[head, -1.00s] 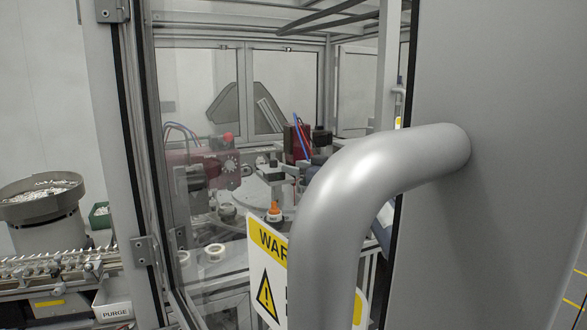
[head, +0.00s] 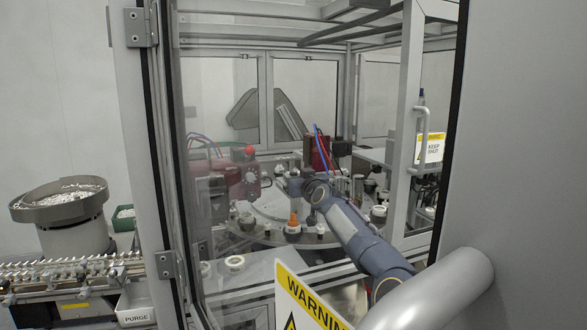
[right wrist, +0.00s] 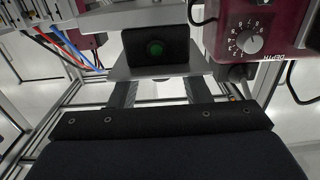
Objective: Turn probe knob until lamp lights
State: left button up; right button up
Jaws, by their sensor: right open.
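In the right wrist view a pale round knob (right wrist: 250,43) with a numbered dial sits on a maroon housing (right wrist: 225,20), with the word DEPTH below it. A black box (right wrist: 135,50) with a round dark green lamp (right wrist: 156,49) is straight ahead; the lamp looks dim. My right gripper (right wrist: 160,92) is open and empty, its fingers below the box and left of the knob, apart from the knob. In the head view a similar dial (head: 251,178) shows on a maroon unit, behind the glass. My right arm reaches into the cell; its gripper is hard to make out there. My left gripper is out of view.
A large grey door handle (head: 440,292) and a warning sign (head: 305,300) stand in the foreground. The glass panel and frame posts bound the cell. A round table with an orange-topped part (head: 294,222) is inside. Blue and red hoses (right wrist: 62,45) hang at the wrist view's left.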

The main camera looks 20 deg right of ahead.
jog(key=shift+w+r+p, duration=0.2)
jog(key=shift+w+p, duration=0.4)
jog(key=shift+w, duration=0.35)
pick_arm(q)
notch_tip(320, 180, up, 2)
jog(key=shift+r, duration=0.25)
pick_arm(e)
jog(key=shift+w+f, duration=0.15)
jog(key=shift+w, duration=0.2)
jog(key=c, duration=0.9)
jog(key=shift+f+y, duration=0.1)
jog(key=shift+y, duration=0.2)
grip_shut()
jog(key=shift+d+n+y, duration=0.1)
jog(key=shift+n+y, duration=0.3)
jog(key=shift+y, duration=0.1)
jog(key=shift+n+y+p, duration=0.4)
jog(key=shift+n+y, duration=0.2)
jog(key=shift+y, duration=0.2)
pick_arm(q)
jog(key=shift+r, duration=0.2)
